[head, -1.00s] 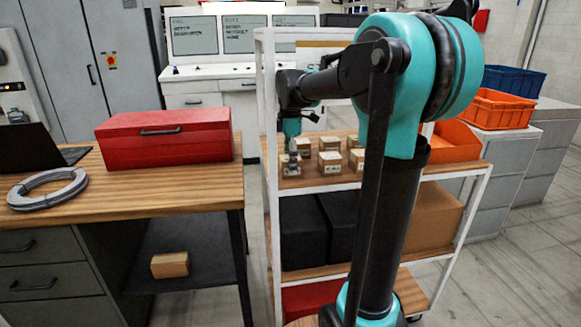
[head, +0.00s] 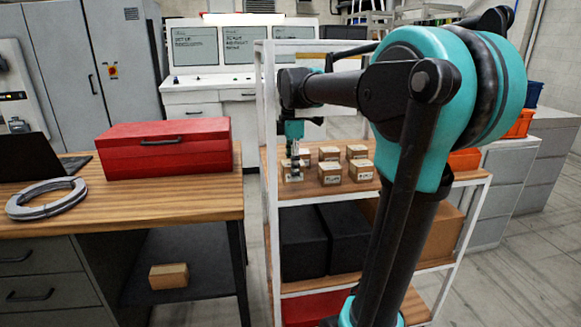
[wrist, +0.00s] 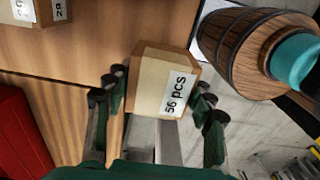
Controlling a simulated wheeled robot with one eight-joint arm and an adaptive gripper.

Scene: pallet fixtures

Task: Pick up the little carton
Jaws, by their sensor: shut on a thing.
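The little carton (wrist: 160,80) is a tan box with a white "56 pcs" label in the wrist view. My gripper (wrist: 155,100) is shut on it, with dark fingers on both sides. In the head view my gripper (head: 294,160) points down at the left end of the trolley's top shelf.
Several similar cartons (head: 331,173) stand close by to the right and behind on the wooden shelf (head: 400,187). White trolley posts (head: 271,130) rise close at the left. A red toolbox (head: 167,150) sits on the workbench at left.

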